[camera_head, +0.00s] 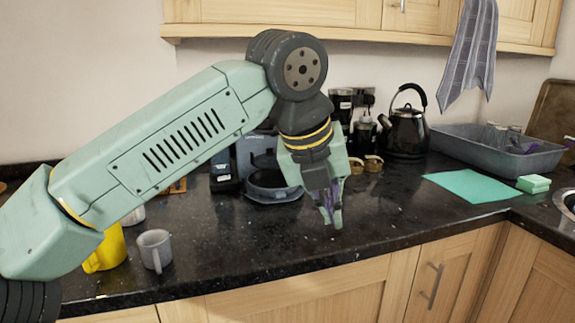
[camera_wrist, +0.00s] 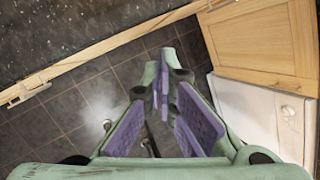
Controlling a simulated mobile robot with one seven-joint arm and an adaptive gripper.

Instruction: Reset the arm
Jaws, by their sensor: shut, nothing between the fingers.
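My gripper (camera_head: 332,217) hangs at the end of my green arm, above the dark granite worktop (camera_head: 235,235) in the head view. Its fingers point down and are shut with nothing between them. In the wrist view my gripper (camera_wrist: 166,60) shows its purple finger pads, with the tiled floor (camera_wrist: 75,115) and a cupboard door beyond the fingers. No object touches the fingers.
A yellow mug (camera_head: 108,250) and a grey mug (camera_head: 155,250) stand at the left, beside my arm. A coffee machine (camera_head: 270,178) stands behind my gripper. A black kettle (camera_head: 407,132), a grey basin (camera_head: 500,150) and a green mat (camera_head: 475,186) are at the right.

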